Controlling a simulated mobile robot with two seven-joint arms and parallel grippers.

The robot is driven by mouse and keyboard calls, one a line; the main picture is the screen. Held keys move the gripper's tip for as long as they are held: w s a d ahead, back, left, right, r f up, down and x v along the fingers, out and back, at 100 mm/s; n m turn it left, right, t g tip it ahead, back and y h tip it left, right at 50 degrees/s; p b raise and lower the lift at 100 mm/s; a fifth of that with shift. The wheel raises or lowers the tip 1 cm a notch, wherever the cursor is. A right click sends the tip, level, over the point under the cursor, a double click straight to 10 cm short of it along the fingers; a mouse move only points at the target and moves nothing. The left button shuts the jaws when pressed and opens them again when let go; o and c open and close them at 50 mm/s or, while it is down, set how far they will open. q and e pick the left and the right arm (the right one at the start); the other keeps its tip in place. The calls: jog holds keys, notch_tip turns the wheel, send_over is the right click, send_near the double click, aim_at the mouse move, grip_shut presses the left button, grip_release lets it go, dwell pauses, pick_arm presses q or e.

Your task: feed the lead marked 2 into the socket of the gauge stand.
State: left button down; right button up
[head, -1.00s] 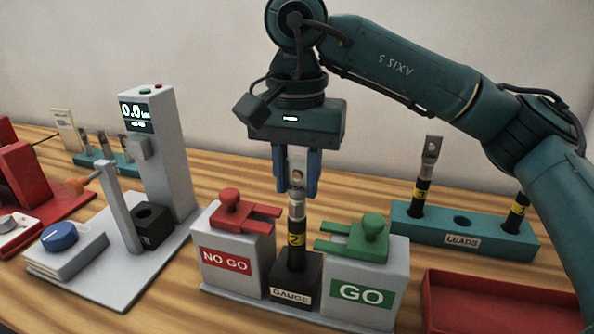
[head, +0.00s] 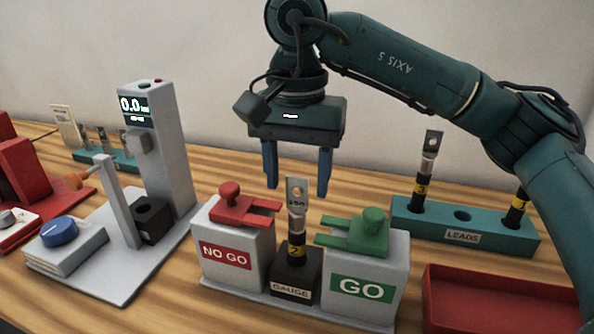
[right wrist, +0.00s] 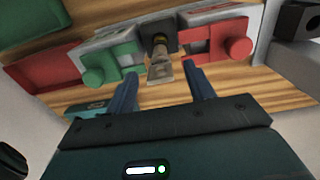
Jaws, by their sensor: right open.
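The lead marked 2 (head: 296,222) stands upright in the black socket block of the gauge stand (head: 291,284), between the NO GO block and the GO block. Its yellow band now sits at the top of the socket block, and its flat metal tip points up. My right gripper (head: 298,190) is open around and slightly behind or above the lead's tip, with a finger to each side and not touching it. In the right wrist view the lead (right wrist: 160,68) shows between the open fingers (right wrist: 158,88). My left gripper is not in view.
A red gauge (head: 236,207) lies on the NO GO block and a green gauge (head: 362,235) on the GO block. The teal LEADS rack (head: 462,238) at right holds two leads. A red tray (head: 500,300) is at front right. A grey tester (head: 160,150) stands left.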

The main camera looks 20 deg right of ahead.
pick_arm(q)
jog(key=p, duration=0.1)
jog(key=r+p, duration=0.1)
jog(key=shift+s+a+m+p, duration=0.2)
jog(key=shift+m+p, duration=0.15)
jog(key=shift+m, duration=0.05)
pick_arm(e)
notch_tip(320, 180, up, 13)
jog(key=shift+r, duration=0.1)
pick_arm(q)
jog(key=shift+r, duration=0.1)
